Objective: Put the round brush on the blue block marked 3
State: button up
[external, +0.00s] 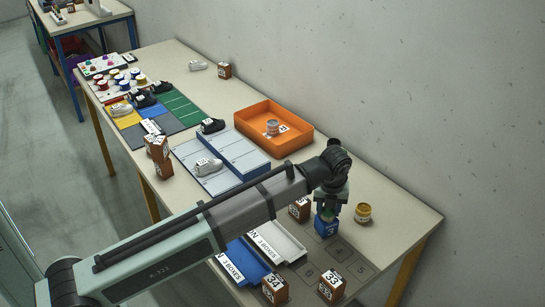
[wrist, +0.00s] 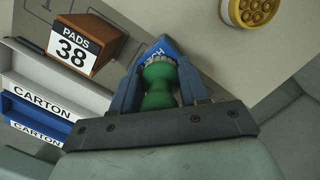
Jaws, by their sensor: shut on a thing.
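My gripper (external: 328,209) is shut on the round brush, near the right end of the table. In the wrist view the round brush (wrist: 159,90) has a green waisted handle and pale bristles at its far end, between the two dark blue fingers. The blue block (external: 326,229) is directly below my gripper in the external view, with a white mark on its side. In the wrist view the blue block (wrist: 168,50) shows just beyond the bristles, partly hidden by brush and fingers. I cannot tell whether the bristles touch it.
A brown block marked PADS 38 (wrist: 82,45) stands close to the left of my gripper. A yellow tin (external: 363,213) stands close on the right. Blue and white carton trays (external: 245,264) and more brown blocks (external: 274,288) lie in front. An orange bin (external: 295,146) is behind.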

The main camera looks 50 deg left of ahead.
aim_at(328, 212)
jog(key=shift+f, duration=0.1)
jog(key=o, duration=1.1)
jog(key=shift+c, duration=0.2)
notch_tip(328, 212, up, 12)
jog(key=s+d, duration=0.1)
jog(key=shift+s, duration=0.15)
jog(key=shift+d, duration=0.1)
